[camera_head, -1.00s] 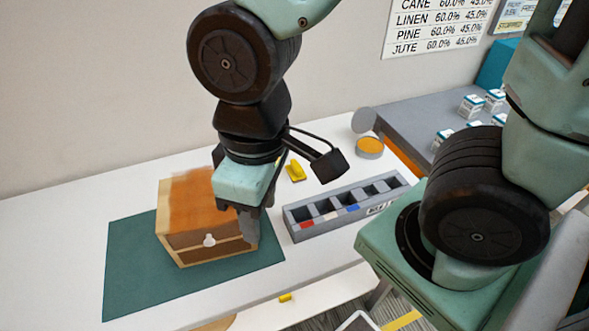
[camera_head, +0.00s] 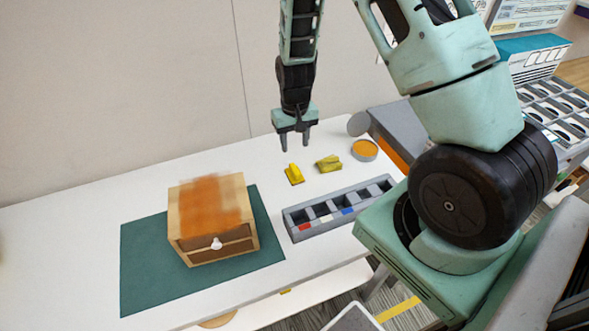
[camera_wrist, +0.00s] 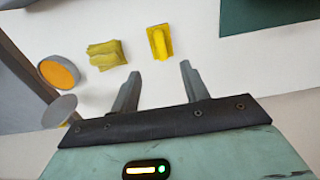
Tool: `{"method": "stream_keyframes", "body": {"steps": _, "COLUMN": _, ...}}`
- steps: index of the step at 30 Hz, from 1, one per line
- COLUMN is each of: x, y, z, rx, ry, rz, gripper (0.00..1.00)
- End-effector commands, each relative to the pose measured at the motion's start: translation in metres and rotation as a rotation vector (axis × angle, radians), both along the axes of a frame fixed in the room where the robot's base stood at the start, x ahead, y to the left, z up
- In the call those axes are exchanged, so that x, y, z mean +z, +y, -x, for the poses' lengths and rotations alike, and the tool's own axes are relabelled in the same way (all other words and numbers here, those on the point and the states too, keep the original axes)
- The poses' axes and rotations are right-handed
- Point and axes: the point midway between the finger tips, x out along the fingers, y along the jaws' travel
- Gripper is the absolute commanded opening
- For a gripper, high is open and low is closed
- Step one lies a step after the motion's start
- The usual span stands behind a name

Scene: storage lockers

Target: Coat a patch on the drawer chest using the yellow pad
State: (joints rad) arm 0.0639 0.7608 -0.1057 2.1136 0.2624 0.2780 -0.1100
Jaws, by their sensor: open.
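The wooden drawer chest (camera_head: 249,219) stands on a dark green mat (camera_head: 150,270), drawers and white knob facing me. Most of its top carries a blurry-edged orange-brown coat (camera_head: 208,204), with paler wood at the right and back. The yellow pad (camera_head: 294,175), a block with a raised grip, lies on the white table. It also shows in the wrist view (camera_wrist: 160,42). My gripper (camera_head: 296,145) is open and empty above and behind the pad. In the wrist view its fingertips (camera_wrist: 160,72) point toward the pad, apart from it.
A crumpled yellow cloth (camera_head: 328,163) lies right of the pad. An open tin of orange stuff (camera_head: 364,150) stands beyond it, its grey lid (camera_head: 358,123) beside it. A grey compartment tray (camera_head: 335,219) sits at the table's front right. The table left of the mat is clear.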

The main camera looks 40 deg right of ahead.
Motion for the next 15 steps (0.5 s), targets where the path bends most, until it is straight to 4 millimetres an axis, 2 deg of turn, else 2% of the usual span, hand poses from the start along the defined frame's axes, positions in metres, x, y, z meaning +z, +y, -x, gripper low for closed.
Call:
{"method": "stream_keyframes", "body": {"steps": 8, "x": -0.028, "y": 0.001, "z": 0.000, "rx": 0.002, "ry": 0.001, "rz": -0.001, "gripper": 0.45}}
{"method": "stream_keyframes", "body": {"steps": 15, "x": -0.062, "y": 0.002, "z": 0.001, "rx": 0.004, "ry": 0.002, "rz": -0.002, "gripper": 0.45}}
